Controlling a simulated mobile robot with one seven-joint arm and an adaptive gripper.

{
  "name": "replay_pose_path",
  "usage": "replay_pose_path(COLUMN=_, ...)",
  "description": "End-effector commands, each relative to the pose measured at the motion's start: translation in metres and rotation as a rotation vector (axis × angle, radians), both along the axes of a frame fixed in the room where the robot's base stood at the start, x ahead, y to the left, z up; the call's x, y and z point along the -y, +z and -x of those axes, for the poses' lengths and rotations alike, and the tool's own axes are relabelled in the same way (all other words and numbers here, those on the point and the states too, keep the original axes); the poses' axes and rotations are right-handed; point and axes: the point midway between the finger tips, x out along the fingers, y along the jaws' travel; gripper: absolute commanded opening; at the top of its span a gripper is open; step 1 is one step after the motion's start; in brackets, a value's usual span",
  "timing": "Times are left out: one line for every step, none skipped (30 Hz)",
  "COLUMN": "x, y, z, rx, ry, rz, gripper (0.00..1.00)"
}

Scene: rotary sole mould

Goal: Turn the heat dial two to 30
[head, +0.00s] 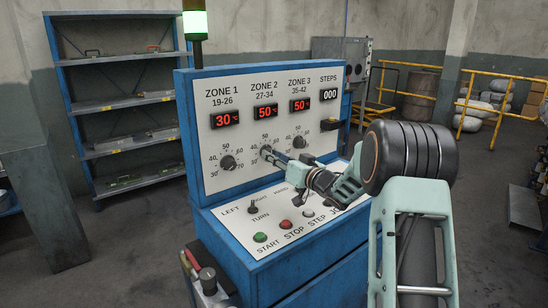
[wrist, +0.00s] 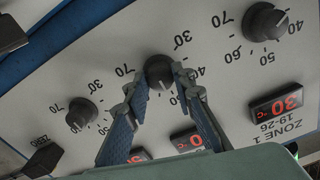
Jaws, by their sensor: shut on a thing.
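Heat dial two is the black middle knob (head: 264,150) under the ZONE 2 label, and it also shows at the centre of the wrist view (wrist: 159,70). My gripper (head: 272,154) reaches it from the right in the head view. In the wrist view my gripper's fingers (wrist: 160,82) are shut on the dial, one on each side. The ZONE 2 display (head: 265,112) reads 50 °C. The dial's pointer is too small and partly covered to read. The fingers cover part of its printed scale.
The ZONE 1 dial (head: 228,163) and the ZONE 3 dial (head: 299,142) flank it closely. Their displays read 30 (head: 227,119) and 50 (head: 300,105). Below, the sloped desk carries a turn switch (head: 253,207), a green START button (head: 260,237) and a red STOP button (head: 286,225).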

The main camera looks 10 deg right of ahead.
Motion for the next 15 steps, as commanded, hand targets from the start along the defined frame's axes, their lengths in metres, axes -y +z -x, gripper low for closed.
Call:
replay_pose_path(x=0.0000, y=-0.0001, z=0.0001, rx=0.001, ry=0.000, rz=0.002, gripper=0.00)
replay_pose_path(x=0.0000, y=-0.0002, z=0.0001, rx=0.001, ry=0.000, rz=0.003, gripper=0.00)
replay_pose_path(x=0.0001, y=-0.0003, z=0.0001, rx=0.003, ry=0.000, rz=0.006, gripper=0.00)
replay_pose_path(x=0.0000, y=-0.0005, z=0.0001, rx=0.006, ry=0.000, rz=0.011, gripper=0.00)
replay_pose_path(x=0.0001, y=-0.0007, z=0.0001, rx=0.008, ry=0.000, rz=0.015, gripper=0.00)
replay_pose_path(x=0.0000, y=-0.0009, z=0.0001, rx=0.012, ry=0.000, rz=0.023, gripper=0.00)
replay_pose_path(x=0.0001, y=-0.0010, z=0.0001, rx=0.018, ry=0.000, rz=0.031, gripper=0.00)
replay_pose_path(x=0.0002, y=-0.0013, z=0.0000, rx=0.023, ry=0.000, rz=0.041, gripper=0.00)
replay_pose_path(x=0.0002, y=-0.0016, z=0.0000, rx=0.031, ry=0.000, rz=0.056, gripper=0.00)
replay_pose_path(x=0.0002, y=-0.0018, z=0.0000, rx=0.038, ry=0.000, rz=0.068, gripper=0.00)
replay_pose_path(x=0.0003, y=-0.0021, z=0.0000, rx=0.046, ry=0.000, rz=0.084, gripper=0.00)
replay_pose_path(x=0.0003, y=-0.0025, z=0.0000, rx=0.057, ry=0.000, rz=0.105, gripper=0.00)
replay_pose_path(x=0.0002, y=-0.0028, z=-0.0001, rx=0.067, ry=0.000, rz=0.124, gripper=0.00)
replay_pose_path(x=0.0002, y=-0.0031, z=-0.0001, rx=0.078, ry=0.000, rz=0.142, gripper=0.00)
replay_pose_path(x=0.0001, y=-0.0033, z=-0.0001, rx=0.093, ry=0.001, rz=0.170, gripper=0.00)
